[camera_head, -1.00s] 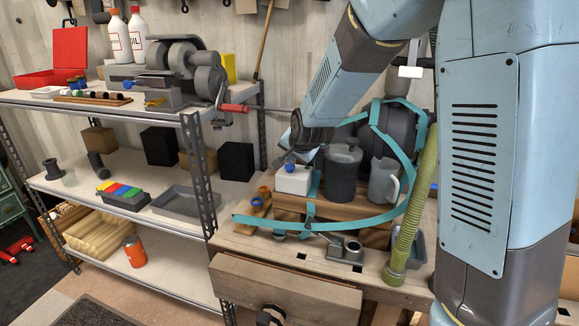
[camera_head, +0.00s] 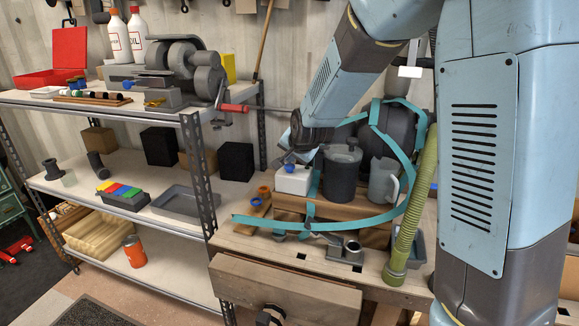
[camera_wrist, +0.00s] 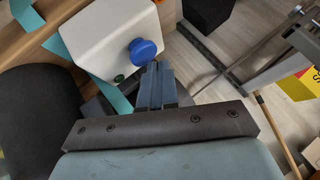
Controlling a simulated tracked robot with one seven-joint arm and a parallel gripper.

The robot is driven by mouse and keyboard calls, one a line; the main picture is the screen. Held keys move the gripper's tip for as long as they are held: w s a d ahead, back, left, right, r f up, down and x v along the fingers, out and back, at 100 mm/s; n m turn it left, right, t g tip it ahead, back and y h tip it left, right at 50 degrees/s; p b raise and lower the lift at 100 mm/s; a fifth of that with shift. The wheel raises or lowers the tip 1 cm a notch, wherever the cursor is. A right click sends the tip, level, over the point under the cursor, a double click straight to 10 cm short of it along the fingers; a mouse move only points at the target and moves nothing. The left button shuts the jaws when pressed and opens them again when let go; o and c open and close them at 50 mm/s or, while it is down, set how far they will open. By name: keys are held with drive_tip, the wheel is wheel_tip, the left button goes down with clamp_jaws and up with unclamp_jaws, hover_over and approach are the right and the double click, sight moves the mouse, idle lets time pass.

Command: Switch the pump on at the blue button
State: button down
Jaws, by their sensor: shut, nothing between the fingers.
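The blue button (camera_wrist: 146,50) is a round knob on the face of a white box (camera_wrist: 105,35). A small dark green round spot (camera_wrist: 119,78) sits beside it on the same face.
A dark grey lidded pot (camera_head: 341,172) stands right of the box, with a grey jug (camera_head: 383,182) beyond. A teal curved band (camera_head: 365,219) loops round them. A green hose (camera_head: 409,205) hangs at the right. Metal shelving (camera_head: 120,205) fills the left.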

sight(291, 167)
drive_tip(key=shift+f, duration=0.15)
drive_tip(key=shift+f, duration=0.3)
idle(0.4)
drive_tip(key=shift+r, duration=0.55)
drive_tip(key=shift+r, duration=3)
